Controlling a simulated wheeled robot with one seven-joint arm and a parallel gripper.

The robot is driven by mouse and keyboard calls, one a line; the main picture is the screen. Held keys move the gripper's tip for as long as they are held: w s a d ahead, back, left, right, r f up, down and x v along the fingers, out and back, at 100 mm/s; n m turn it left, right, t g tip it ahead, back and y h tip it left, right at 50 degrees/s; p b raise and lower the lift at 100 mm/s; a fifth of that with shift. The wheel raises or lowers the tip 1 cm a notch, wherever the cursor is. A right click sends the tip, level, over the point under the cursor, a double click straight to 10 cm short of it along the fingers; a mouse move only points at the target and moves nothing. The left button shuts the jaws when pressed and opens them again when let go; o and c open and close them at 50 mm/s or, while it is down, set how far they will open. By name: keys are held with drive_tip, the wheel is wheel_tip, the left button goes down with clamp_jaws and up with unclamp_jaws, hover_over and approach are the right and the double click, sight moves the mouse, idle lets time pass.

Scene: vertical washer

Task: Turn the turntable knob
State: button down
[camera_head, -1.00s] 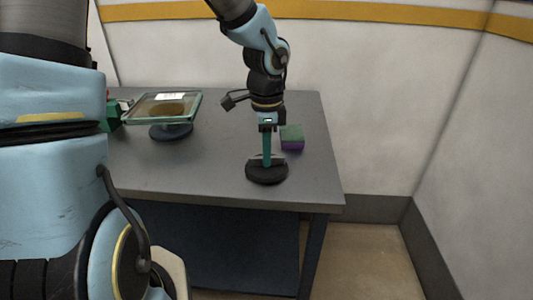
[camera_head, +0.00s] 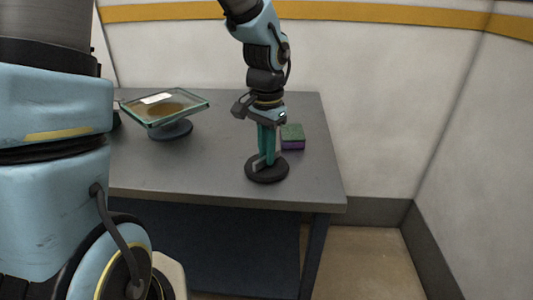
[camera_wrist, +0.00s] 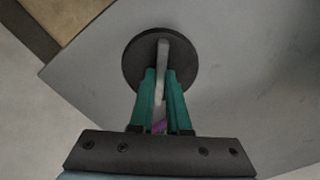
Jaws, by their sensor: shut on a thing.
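The turntable knob is a dark round disc (camera_head: 266,175) with a grey upright handle bar (camera_wrist: 163,62), on the right part of the table. My gripper (camera_head: 262,162) points down over it, its teal fingers shut on the handle bar. In the wrist view the fingers (camera_wrist: 161,80) lie on both sides of the bar. The glass-topped turntable (camera_head: 165,106) stands at the left on a dark round base, its square plate turned at an angle with a white label and a brown round patch on it.
A green and purple sponge-like block (camera_head: 292,137) lies just right of my gripper. The grey table (camera_head: 215,178) is clear between the turntable and the knob. A wall stands close behind the table, and its right edge is near the knob.

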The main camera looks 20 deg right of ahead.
drive_tip(key=shift+n, duration=0.3)
drive_tip(key=c, duration=0.9)
unclamp_jaws()
wheel_tip(320, 180, up, 11)
drive_tip(key=shift+f+b, duration=0.1)
drive_tip(key=shift+b, duration=0.35)
